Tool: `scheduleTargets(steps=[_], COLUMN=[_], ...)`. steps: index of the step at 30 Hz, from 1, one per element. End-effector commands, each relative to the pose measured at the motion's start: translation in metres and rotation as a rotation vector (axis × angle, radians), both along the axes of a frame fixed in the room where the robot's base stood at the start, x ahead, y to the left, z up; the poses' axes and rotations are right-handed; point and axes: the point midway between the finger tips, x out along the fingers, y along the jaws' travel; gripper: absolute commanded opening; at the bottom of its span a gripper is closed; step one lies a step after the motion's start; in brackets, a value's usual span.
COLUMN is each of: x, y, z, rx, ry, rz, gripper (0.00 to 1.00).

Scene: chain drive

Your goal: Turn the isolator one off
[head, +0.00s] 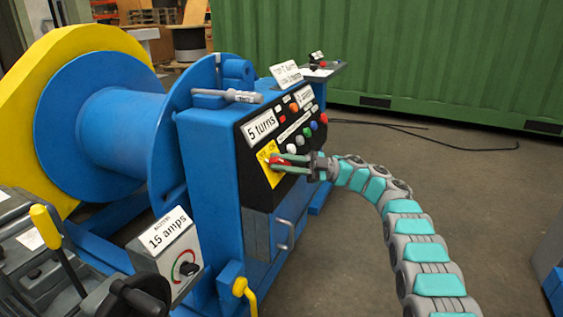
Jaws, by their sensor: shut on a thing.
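The isolator (275,161) is a red rotary handle on a yellow plate (264,150) at the lower left of the black control panel, on the front of the blue machine. My gripper (283,162) is at the panel, shut on the red handle, with my arm reaching in from the lower right. The fingers partly hide the handle, so its exact angle cannot be told. The lettering on the yellow plate is too small to read surely.
Several coloured buttons (304,131) sit just above my gripper on the panel, with a "5 turns" label (261,125) beside them. A grey box with a handle (270,230) is below. A "15 amps" box (170,245) with a dial stands lower left.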

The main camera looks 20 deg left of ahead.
Motion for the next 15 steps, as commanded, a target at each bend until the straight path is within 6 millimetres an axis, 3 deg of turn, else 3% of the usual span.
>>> scheduleTargets(steps=[9, 10, 15], x=[-0.0015, -0.0015, -0.0009], y=[0.0000, -0.0001, -0.0001], z=[0.0015, 0.0016, 0.0009], rx=[0.002, 0.003, 0.002], ry=[-0.004, -0.004, -0.002], rz=[0.004, 0.005, 0.003], gripper=[0.00, 0.24, 0.43])
